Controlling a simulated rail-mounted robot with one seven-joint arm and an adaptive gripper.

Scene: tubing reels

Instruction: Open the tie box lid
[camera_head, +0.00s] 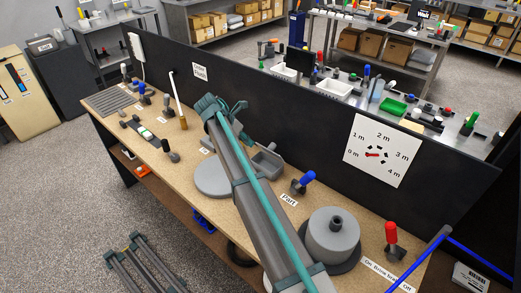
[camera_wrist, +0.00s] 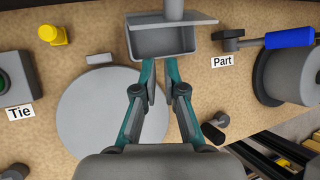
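The grey box (camera_wrist: 160,43), which I take for the tie box, is at the top centre of the wrist view. A flat grey plate (camera_wrist: 190,20) with an upright cylinder (camera_wrist: 173,8) lies across its far side; I cannot tell how far this lid is raised. In the head view the box (camera_head: 267,162) is partly behind my arm. My gripper (camera_wrist: 161,70) points at the box's near edge, its fingers apart with a narrow gap and nothing visible between them. Contact with the box cannot be told. In the head view my gripper (camera_head: 217,106) is above the bench.
A round grey disc (camera_wrist: 112,115) lies left of my fingers. A blue-handled lever (camera_wrist: 285,38) and a grey reel (camera_wrist: 285,75) are at the right. A yellow knob (camera_wrist: 54,35) is at the left. A dark partition (camera_head: 310,105) stands behind the bench.

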